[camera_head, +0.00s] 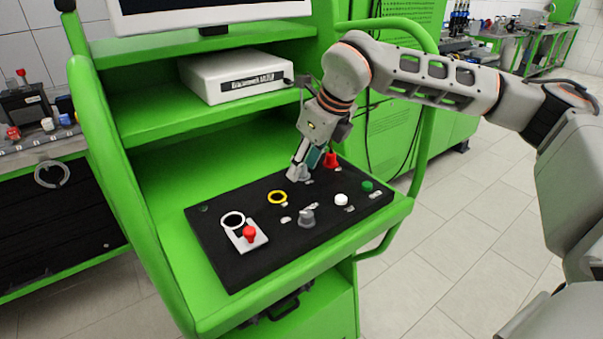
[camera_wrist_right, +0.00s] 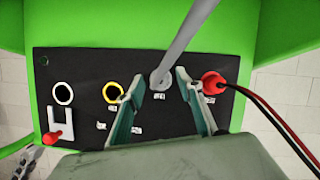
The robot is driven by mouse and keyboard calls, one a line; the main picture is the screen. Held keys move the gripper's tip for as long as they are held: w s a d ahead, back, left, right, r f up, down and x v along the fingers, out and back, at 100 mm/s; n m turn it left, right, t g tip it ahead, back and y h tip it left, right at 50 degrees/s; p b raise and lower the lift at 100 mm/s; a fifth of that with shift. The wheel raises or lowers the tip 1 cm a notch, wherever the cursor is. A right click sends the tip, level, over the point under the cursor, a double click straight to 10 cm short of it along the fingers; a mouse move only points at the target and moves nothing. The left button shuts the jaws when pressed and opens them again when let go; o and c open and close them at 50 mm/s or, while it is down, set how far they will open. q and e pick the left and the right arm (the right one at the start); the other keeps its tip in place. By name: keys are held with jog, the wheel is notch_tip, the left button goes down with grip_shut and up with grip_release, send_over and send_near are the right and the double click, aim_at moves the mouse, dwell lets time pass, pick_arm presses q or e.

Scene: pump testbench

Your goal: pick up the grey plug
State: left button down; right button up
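The grey plug (camera_wrist_right: 160,81) sits in the black panel in the right wrist view, with a thick grey cable running up from it. In the head view the plug (camera_head: 303,173) is mostly hidden by my right gripper (camera_head: 304,171). In the right wrist view, the two fingers of my right gripper (camera_wrist_right: 158,86) are apart, with teal inner pads. The plug shows in the gap between the fingertips; I cannot tell whether either finger touches it.
A red plug (camera_wrist_right: 212,83) with red and black cables stands close beside the right finger. The black panel (camera_head: 240,262) also carries a yellow ring (camera_head: 276,198), a grey knob (camera_head: 307,218), a white button (camera_head: 341,199) and a red switch (camera_head: 249,233). A white box (camera_head: 225,75) stands on the shelf.

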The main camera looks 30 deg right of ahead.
jog(key=shift+f, duration=0.2)
jog(key=c, duration=1)
jog(key=shift+r, duration=0.15)
jog(key=shift+r+p, duration=1.25)
jog(key=shift+r, duration=8.65)
